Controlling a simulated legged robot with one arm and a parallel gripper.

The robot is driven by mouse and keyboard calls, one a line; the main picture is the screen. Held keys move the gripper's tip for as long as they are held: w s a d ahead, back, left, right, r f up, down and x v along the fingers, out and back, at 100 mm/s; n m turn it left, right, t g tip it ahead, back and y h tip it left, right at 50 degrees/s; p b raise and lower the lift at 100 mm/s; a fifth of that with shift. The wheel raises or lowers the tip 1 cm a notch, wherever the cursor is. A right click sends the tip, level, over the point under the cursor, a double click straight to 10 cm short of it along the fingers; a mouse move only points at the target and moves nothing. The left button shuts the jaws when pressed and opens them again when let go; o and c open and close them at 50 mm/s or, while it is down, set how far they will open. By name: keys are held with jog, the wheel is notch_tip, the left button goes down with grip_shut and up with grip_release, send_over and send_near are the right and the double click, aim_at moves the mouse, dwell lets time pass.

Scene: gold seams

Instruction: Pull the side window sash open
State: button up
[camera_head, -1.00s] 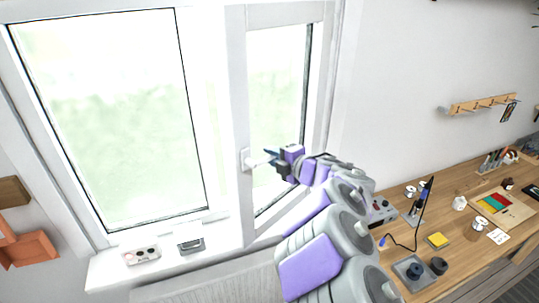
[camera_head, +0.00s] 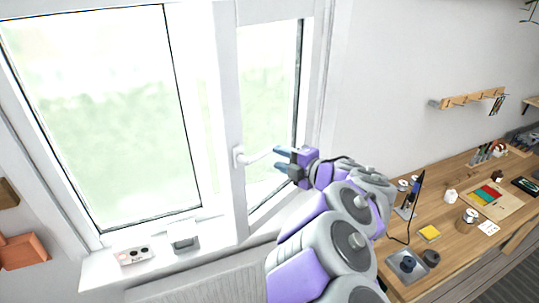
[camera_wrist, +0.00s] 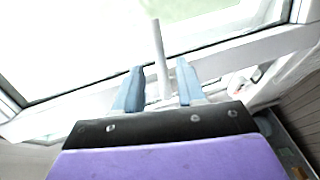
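The side window sash (camera_head: 226,110) is a narrow white-framed pane right of the large fixed window. I cannot tell whether it stands slightly ajar. Its white handle (camera_head: 255,156) sits on the left stile and points sideways to the right. My gripper (camera_head: 280,158) is at the handle's free end, with its two blue-grey fingers apart. In the wrist view, the handle (camera_wrist: 160,55) reaches between the open fingers (camera_wrist: 158,85), with a gap visible on both sides. Its near end is close to the gripper's black front edge.
A cassette-like box (camera_head: 134,256) and a grey box (camera_head: 183,238) lie on the white sill (camera_head: 105,276). A wooden workbench (camera_head: 455,215) with tools, a lamp and small items stands at right. A peg rail (camera_head: 472,98) hangs on the wall. A radiator (camera_head: 205,288) is below the sill.

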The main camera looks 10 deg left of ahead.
jog(key=v, duration=1)
jog(key=shift+d, duration=0.2)
